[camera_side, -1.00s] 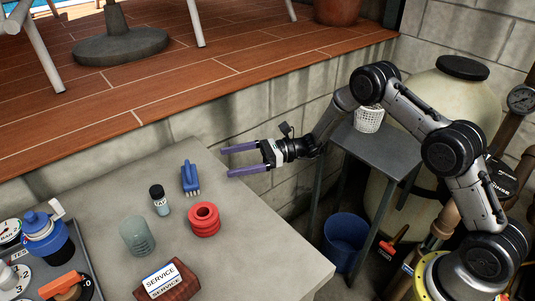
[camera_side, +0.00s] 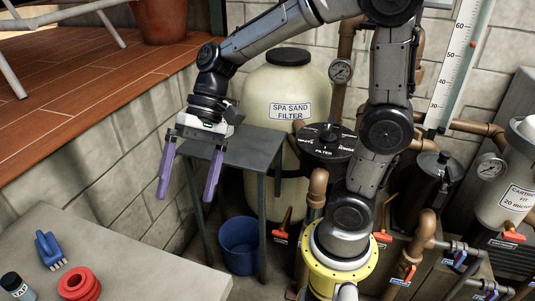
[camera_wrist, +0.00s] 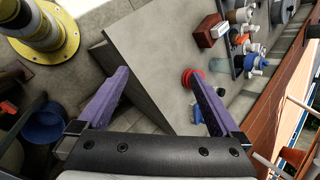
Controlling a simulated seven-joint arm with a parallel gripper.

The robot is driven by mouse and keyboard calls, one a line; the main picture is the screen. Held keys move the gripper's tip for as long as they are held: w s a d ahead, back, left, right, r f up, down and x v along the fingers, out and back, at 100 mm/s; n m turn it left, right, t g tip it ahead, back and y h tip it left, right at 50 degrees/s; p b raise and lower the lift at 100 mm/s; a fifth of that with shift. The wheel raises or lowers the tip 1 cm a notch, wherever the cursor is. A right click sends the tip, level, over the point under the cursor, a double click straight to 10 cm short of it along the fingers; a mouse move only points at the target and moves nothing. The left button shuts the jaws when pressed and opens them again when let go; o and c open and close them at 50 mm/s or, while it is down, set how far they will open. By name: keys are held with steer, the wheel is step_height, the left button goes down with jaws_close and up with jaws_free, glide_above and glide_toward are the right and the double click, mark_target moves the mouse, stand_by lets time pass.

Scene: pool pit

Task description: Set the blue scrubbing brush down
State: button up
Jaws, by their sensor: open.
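The blue scrubbing brush (camera_side: 50,249) rests on the grey worktop (camera_side: 120,262) at the lower left of the side view, bristles showing at its lower end. My gripper (camera_side: 186,199) is open and empty, with purple fingers pointing down. It is apart from the brush, to its right and higher in the picture. In the wrist view my gripper (camera_wrist: 160,74) spreads its two fingers over the worktop's edge. A small blue shape (camera_wrist: 197,113) by the right finger there looks like the brush, partly hidden.
Red stacked rings (camera_side: 79,284) and a dark labelled bottle (camera_side: 17,286) stand near the brush. A grey side table (camera_side: 232,148), a blue bucket (camera_side: 238,246) and the sand filter tank (camera_side: 288,100) stand beyond. The worktop right of the brush is clear.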

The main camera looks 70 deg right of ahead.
steer(key=s+d+n+t+h, duration=0.5)
steer(key=s+d+n+h, duration=0.1)
steer(key=s+d, duration=0.5)
steer(key=shift+s+d+r+n+h, duration=0.35)
steer(key=shift+d+r+h, duration=0.1)
steer(key=shift+h, duration=0.15)
